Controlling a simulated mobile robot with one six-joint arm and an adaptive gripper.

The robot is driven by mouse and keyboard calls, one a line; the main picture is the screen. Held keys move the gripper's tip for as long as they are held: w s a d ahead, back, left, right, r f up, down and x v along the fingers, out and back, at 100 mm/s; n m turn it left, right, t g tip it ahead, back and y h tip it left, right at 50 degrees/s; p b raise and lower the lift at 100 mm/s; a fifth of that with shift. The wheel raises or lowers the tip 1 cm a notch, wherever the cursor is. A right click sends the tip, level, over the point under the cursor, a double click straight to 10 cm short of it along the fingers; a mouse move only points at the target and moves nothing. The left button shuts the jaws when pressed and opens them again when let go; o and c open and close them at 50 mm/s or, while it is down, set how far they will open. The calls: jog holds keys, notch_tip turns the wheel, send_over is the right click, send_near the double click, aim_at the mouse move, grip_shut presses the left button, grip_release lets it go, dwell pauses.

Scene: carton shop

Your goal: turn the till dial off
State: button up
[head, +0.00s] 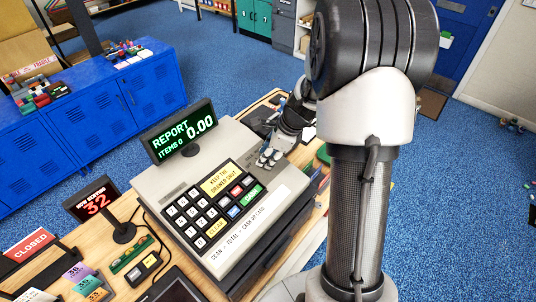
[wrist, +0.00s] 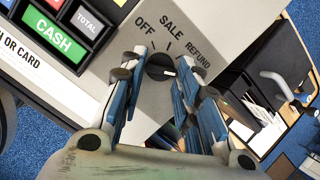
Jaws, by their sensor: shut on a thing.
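The till (head: 230,190) is a grey register on the wooden counter. Its green screen (head: 183,133) reads REPORT, ITEMS 0, 0.00. The dark round till dial (wrist: 159,66) is on the till's grey panel, with OFF, SALE and REFUND printed around it in the wrist view. A white mark on the dial lies at its right side, away from OFF. My gripper (wrist: 162,67) is shut on the dial, one fingertip on each side. In the head view my gripper (head: 271,155) is at the till's back right corner, where the dial is hidden.
The till's keypad (head: 212,207) with a green CASH key is left of my gripper. A small NOW SERVING display (head: 97,205) and a CLOSED sign (head: 28,243) stand on the counter's left.

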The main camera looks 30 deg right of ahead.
jog(key=shift+n, duration=0.3)
jog(key=n, duration=0.3)
jog(key=n+g, duration=0.1)
jog(key=n, duration=0.1)
jog(key=shift+w+d+n+y, duration=0.1)
jog(key=shift+w+n+y, duration=0.1)
jog(key=shift+n+y, duration=0.15)
jog(key=n, duration=0.2)
jog(key=n+g, duration=0.1)
jog(key=n, duration=0.2)
jog(key=shift+w+n+p, duration=0.2)
jog(key=shift+n+p, duration=0.05)
jog(key=shift+p, duration=0.05)
jog(key=n, duration=0.3)
jog(key=n+g+h, duration=0.1)
jog(key=n, duration=0.2)
jog(key=shift+w+a+r, duration=0.1)
jog(key=shift+w+a, duration=0.05)
jog(key=shift+a, duration=0.05)
jog(key=n+h, duration=0.1)
jog(key=n, duration=0.4)
jog(key=shift+a+n+g, duration=0.1)
jog(key=shift+n+g, duration=0.3)
jog(key=o, duration=1.1)
jog(key=shift+c, duration=0.2)
